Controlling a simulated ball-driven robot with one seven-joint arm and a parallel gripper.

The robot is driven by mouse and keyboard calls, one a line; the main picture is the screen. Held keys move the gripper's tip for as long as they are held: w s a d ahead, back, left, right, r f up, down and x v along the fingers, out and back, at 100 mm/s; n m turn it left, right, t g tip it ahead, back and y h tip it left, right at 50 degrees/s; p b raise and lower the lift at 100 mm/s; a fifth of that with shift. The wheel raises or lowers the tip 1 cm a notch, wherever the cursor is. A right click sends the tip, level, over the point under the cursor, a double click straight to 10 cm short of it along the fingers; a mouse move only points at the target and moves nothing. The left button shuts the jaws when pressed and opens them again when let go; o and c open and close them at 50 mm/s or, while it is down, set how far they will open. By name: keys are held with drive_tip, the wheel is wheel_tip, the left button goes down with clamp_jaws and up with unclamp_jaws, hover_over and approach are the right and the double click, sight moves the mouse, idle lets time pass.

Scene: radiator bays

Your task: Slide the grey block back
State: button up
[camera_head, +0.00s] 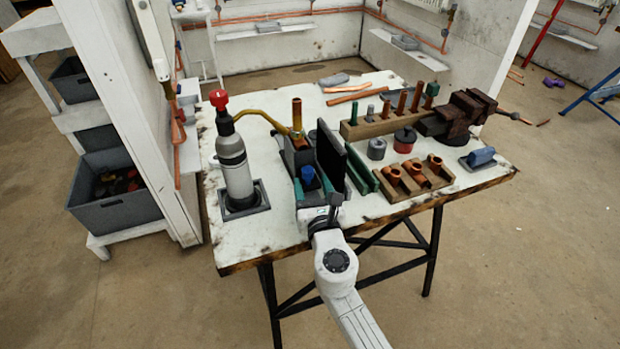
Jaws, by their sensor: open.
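A dark grey block (298,160) stands on the workbench (252,236), left of the middle, just behind my gripper. An upright copper pipe (297,113) rises at its back, and the yellow torch tube (262,113) reaches this pipe. My gripper (316,183) is over the front part of the bench, open, pointing away from me. A blue piece (308,177) shows by the jaws. A tall black plate (329,156) stands close on the right. My gripper hides the block's lower front, so I cannot tell whether they touch.
A grey gas bottle (233,165) with a red knob stands at left. Right are green strips (364,173), a wooden fitting holder (411,182), a wooden peg rack (382,124) and a rusty vise (459,115). A flat grey piece (334,79) lies behind on mostly clear benchtop.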

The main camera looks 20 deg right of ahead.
drive_tip(key=s, duration=0.2)
drive_tip(key=s+a, duration=0.1)
drive_tip(key=s, duration=0.5)
drive_tip(key=shift+a, duration=0.15)
